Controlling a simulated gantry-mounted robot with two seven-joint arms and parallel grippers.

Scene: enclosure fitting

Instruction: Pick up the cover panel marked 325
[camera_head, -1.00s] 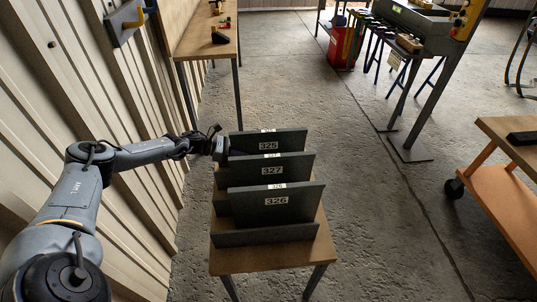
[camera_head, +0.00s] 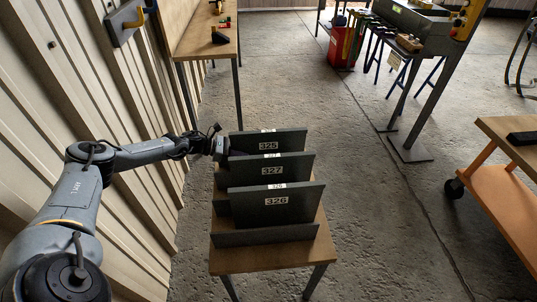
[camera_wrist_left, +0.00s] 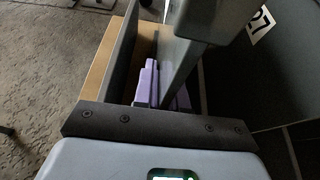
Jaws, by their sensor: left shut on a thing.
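The dark grey cover panel marked 325 (camera_head: 288,138) stands upright at the back of the rack on a small wooden table (camera_head: 270,261). My left gripper (camera_head: 222,146) is at its left edge and is shut on that panel. In the left wrist view, grey gripper parts (camera_wrist_left: 196,22) hide much of the hold. The panel marked 327 (camera_head: 297,167) stands in front of 325, and its partly cut-off label shows in the left wrist view (camera_wrist_left: 260,25). The panel marked 326 (camera_head: 300,207) stands nearest. My right gripper is not in view.
A low grey rack wall (camera_head: 265,236) runs along the front. Purple pieces (camera_wrist_left: 148,84) sit low between panels. A ribbed wall (camera_head: 60,80) is close on the left, and a wooden bench (camera_head: 205,42) stands behind. Open concrete floor lies right of the table.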

